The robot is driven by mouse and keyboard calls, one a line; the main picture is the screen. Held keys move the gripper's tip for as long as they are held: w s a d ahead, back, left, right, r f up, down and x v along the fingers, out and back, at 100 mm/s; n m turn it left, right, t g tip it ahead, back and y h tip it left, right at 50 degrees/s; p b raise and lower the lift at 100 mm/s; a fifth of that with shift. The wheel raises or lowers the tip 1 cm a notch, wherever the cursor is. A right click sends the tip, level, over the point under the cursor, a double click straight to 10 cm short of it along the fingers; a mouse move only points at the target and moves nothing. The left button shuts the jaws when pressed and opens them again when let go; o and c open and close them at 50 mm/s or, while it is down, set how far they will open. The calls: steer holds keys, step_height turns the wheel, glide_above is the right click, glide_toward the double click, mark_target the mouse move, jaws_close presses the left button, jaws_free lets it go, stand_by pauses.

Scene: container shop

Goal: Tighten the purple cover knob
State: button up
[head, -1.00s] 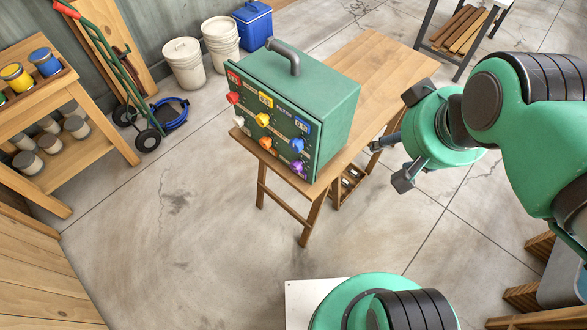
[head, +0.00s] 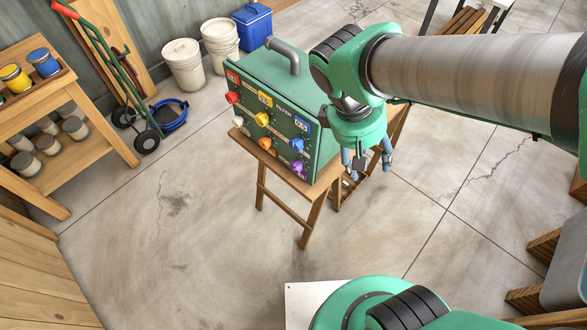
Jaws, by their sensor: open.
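The purple cover knob (head: 298,167) sits at the lower right corner of the front panel of a green box (head: 279,110). The box stands on a wooden table. My gripper (head: 367,164) is open and empty. In the picture it is to the right of the purple knob, pointing down beside the box's right side, apart from the knob. My arm hides part of the box's right side and much of the tabletop.
Other knobs share the panel: red (head: 232,97), yellow (head: 262,119), blue (head: 296,145) and orange (head: 265,143). The wooden table (head: 312,209) has open floor in front. A workbench (head: 85,165) with cans stands at left.

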steer(key=w+a+f+n+h+b, duration=0.1)
steer(key=w+a+f+n+h, duration=0.4)
steer(key=f, duration=0.3)
steer(key=n+t+h+b, duration=0.35)
steer(key=n+t, duration=0.85)
steer(key=n, duration=0.5)
glide_toward(293, 168)
steer(key=p+v, duration=0.1)
steer(key=v, duration=0.3)
steer(key=shift+f+h, duration=0.25)
steer(key=shift+f, duration=0.25)
steer(key=shift+w+d, duration=0.1)
steer(key=shift+d, duration=0.05)
steer(key=shift+b+x, duration=1.25)
steer(key=shift+x, duration=5.6)
steer(key=shift+w+r, duration=0.1)
steer(key=shift+r, duration=0.1)
steer(key=c, duration=1.1)
